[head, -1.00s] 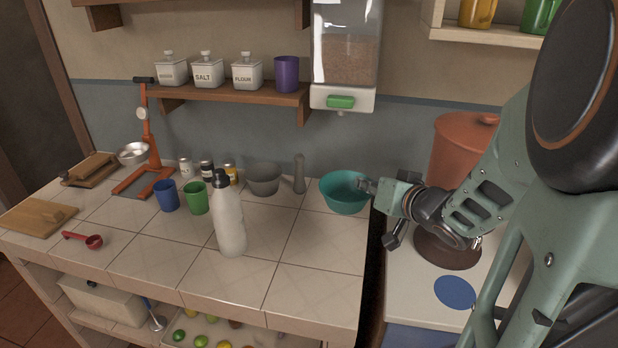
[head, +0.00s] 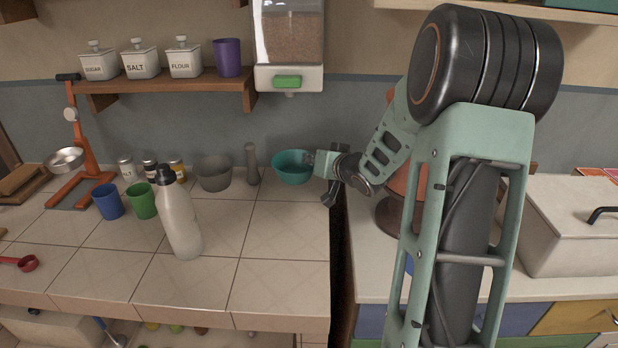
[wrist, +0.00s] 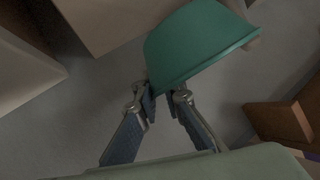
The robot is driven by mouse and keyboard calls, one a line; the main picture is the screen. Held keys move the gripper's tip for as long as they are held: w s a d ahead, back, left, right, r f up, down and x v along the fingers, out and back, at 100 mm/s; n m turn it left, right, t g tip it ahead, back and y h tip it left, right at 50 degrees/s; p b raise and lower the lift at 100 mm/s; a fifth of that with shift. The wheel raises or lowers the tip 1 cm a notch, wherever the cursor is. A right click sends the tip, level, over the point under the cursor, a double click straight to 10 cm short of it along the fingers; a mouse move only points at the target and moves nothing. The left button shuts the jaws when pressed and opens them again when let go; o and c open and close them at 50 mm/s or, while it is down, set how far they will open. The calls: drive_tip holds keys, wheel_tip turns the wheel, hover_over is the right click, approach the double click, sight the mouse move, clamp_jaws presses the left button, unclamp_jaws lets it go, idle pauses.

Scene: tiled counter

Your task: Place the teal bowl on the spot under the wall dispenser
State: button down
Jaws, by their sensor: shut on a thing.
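The teal bowl (head: 292,170) is at the back right of the tiled counter, below the wall dispenser (head: 289,55) with its green lever (head: 288,82). My gripper (head: 318,164) reaches in from the right and is shut on the bowl's right rim. In the wrist view, the fingers (wrist: 162,98) pinch the rim of the bowl (wrist: 195,45), which is seen from the side. I cannot tell whether the bowl's base touches the counter. Any marked spot beneath it is hidden.
A grey pestle (head: 252,163) and grey bowl (head: 213,174) stand just left of the teal bowl. A white bottle (head: 178,217) stands nearer the front. A shelf with jars and a purple cup (head: 227,57) is at upper left. A gap separates the two counters. The front-right tiles are clear.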

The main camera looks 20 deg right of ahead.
drive_tip(key=shift+w+f, duration=0.95)
drive_tip(key=shift+f, duration=0.2)
drive_tip(key=shift+w+f+b, duration=0.15)
drive_tip(key=shift+f+b, duration=0.45)
drive_tip(key=shift+f, duration=1.05)
drive_tip(key=shift+f, duration=0.15)
drive_tip(key=c, duration=2)
unclamp_jaws()
drive_tip(key=shift+c, duration=0.2)
